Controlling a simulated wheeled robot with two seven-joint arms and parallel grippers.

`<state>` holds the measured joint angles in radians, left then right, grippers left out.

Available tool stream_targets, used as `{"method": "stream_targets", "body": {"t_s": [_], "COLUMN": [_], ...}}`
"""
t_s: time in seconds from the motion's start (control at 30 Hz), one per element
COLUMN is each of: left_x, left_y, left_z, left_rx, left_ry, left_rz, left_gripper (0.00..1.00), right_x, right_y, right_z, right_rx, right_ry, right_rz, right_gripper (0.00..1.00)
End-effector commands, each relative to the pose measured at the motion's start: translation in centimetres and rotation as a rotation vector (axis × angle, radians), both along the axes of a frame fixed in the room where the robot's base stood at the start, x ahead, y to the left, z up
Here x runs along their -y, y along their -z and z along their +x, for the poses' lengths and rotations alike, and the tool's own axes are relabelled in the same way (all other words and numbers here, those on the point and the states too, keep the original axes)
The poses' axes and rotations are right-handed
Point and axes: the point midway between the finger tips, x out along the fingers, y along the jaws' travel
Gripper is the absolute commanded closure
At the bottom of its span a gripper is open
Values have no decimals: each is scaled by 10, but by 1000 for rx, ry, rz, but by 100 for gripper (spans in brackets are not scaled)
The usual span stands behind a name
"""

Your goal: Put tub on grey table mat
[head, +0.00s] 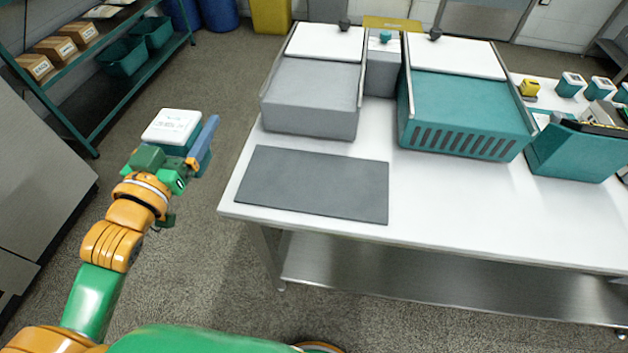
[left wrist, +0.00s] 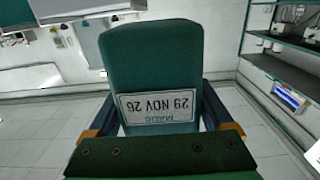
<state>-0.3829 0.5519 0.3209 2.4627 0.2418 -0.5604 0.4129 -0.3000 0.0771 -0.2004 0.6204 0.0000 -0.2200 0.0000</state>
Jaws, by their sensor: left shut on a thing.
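The tub (head: 173,127) is a small teal container with a white lid that carries some print. My left gripper (head: 195,153) is shut on it and holds it in the air left of the table, over the floor. In the left wrist view the tub (left wrist: 150,60) fills the middle between the fingers, with a label reading a date upside down. The grey table mat (head: 310,183) lies flat and empty on the front left of the white table (head: 450,215). The tub is apart from the mat, to its left. My right gripper is not in view.
A grey bin (head: 312,95) and a teal slotted bin (head: 465,110) with white lids stand behind the mat. A teal crate (head: 575,150) and several small tubs are at the right. A shelf rack (head: 75,115) stands at the left.

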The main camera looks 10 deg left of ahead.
Motion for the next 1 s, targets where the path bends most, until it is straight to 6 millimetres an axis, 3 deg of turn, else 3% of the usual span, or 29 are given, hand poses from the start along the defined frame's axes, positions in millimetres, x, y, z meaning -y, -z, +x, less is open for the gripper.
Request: {"method": "stream_targets", "body": {"t_s": [0.07,0.27,0.33,0.5,0.67,0.8,1.0], "left_x": [11,67,87,113,126,125,124], "left_y": [2,30,45,83,104,127,127], "left_z": [6,35,45,58,65,64,64], "left_rx": [4,2,-2,-1,-1,-2,1], "left_ry": [6,10,9,9,8,8,8], "left_rz": [-7,-15,-13,-8,-8,-5,-5], "left_gripper": [100,100,100,100,100,100,100], "right_x": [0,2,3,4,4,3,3], "right_y": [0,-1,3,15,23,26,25], "right_z": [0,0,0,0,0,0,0], "right_rx": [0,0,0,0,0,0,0], "right_ry": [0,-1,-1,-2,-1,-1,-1], "right_rz": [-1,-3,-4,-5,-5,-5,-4], "right_gripper": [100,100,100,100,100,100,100]}}
